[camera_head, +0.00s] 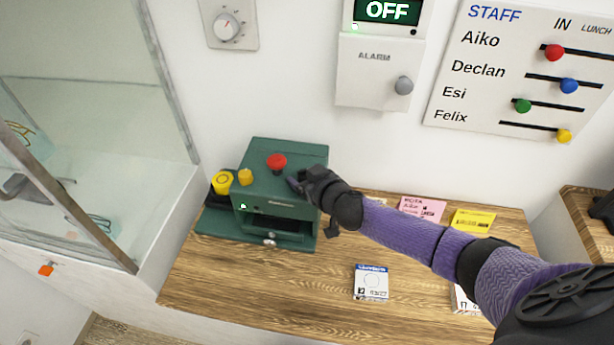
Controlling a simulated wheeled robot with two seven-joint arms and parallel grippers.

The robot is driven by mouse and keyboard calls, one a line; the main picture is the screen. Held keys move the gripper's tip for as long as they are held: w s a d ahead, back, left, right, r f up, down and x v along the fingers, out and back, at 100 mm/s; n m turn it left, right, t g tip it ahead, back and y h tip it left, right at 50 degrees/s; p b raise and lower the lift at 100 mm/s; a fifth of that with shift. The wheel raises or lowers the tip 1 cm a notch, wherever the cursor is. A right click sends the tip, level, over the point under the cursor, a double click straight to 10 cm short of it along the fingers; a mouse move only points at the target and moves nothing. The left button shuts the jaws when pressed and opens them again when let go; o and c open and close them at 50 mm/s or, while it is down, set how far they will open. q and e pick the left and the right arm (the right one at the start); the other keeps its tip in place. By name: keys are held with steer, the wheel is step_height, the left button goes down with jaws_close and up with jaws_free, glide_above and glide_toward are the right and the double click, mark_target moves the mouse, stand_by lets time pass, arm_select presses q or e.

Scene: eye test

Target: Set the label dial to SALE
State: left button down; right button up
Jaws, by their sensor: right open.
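A green machine (283,188) stands at the back left of the wooden counter. On its top are a red knob or button (277,161) and a small yellow knob (245,177); a yellow ring-shaped part (222,182) sits at its left side. I cannot tell which of these is the label dial, and no SALE marking is readable. My right gripper (297,184) is open at the machine's top right, to the right of and below the red knob. Whether it touches the machine I cannot tell. My left gripper is not in view.
A wooden counter (230,285) holds a white-and-blue card (371,283), a pink note (422,209) and a yellow note (473,220). A glass case (90,130) stands left. On the wall are a dial (226,27), an alarm box (376,75) reading OFF and a staff board (480,110).

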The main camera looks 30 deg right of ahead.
steer(key=c, duration=0.9)
jaws_close()
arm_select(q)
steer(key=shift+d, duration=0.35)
